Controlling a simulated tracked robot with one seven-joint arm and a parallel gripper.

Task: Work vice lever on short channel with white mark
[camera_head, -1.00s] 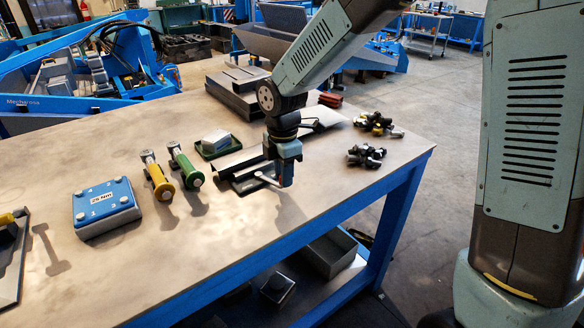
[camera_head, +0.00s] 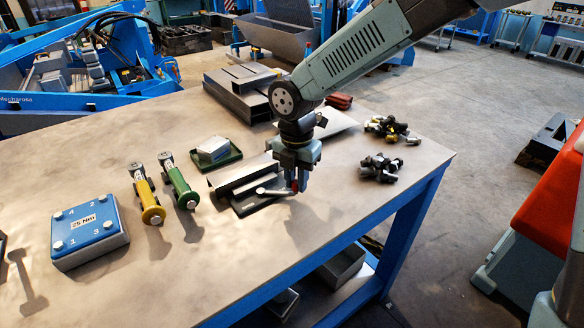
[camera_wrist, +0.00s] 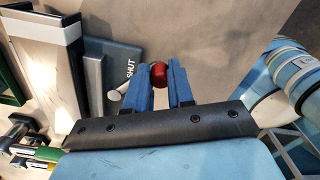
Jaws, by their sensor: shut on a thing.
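The vice (camera_head: 252,205) is a low dark block on the bench. The vice's silver lever (camera_head: 272,191) points right and ends in a red knob. My gripper (camera_head: 297,186) points down at the lever's end. In the wrist view the red knob (camera_wrist: 159,76) sits between the blue fingertips of my gripper (camera_wrist: 160,83), which is shut on it. The vice plate (camera_wrist: 124,66) reads "SHUT" beside the lever's silver part (camera_wrist: 116,95).
A green tray (camera_head: 230,159) with a pale block, a green tool (camera_head: 180,183), a yellow tool (camera_head: 147,197) and a blue 25 Nm box (camera_head: 90,230) stand left. Larger channels (camera_head: 238,88) lie behind. The front bench is bare.

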